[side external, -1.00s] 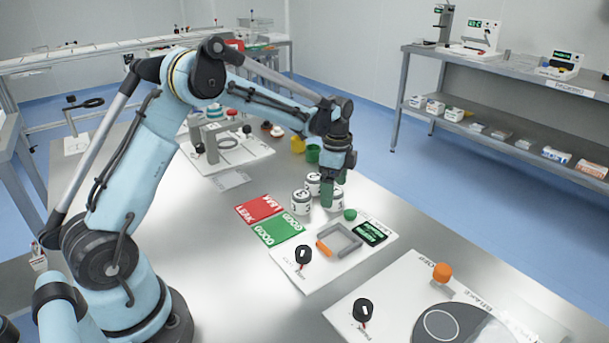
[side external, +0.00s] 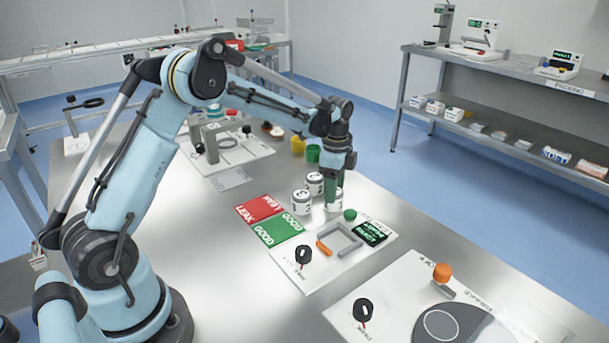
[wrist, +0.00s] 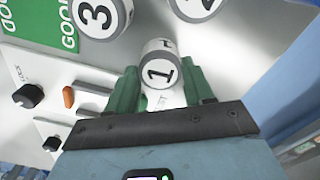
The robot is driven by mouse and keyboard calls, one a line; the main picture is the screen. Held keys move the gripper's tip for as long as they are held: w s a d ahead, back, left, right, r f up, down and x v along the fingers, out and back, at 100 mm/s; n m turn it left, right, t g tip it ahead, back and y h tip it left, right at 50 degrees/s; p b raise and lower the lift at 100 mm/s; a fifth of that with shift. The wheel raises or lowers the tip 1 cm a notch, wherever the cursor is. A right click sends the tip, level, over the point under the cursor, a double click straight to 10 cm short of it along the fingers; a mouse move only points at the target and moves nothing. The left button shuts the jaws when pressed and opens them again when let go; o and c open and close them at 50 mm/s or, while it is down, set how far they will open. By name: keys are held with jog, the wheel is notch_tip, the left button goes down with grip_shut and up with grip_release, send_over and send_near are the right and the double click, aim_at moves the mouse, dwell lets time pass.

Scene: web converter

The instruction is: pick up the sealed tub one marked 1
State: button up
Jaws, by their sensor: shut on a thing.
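The tub marked 1 (wrist: 160,50) is a round white and grey tub, seen between my gripper's two green fingers in the wrist view. My gripper (wrist: 159,70) is shut on it, one finger on each side. In the side external view my gripper (side external: 334,186) points down, and the held tub (side external: 333,204) shows below the fingers, at about bench height. I cannot tell whether it touches the bench. The tub marked 3 (wrist: 97,15) stands close by, as does another tub marked 2 (wrist: 198,6), cut off at the frame's top.
The red LEAK mat (side external: 257,208) and green GOOD mat (side external: 277,232) lie left of the tubs.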

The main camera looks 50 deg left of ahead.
jog(key=shift+r, duration=3)
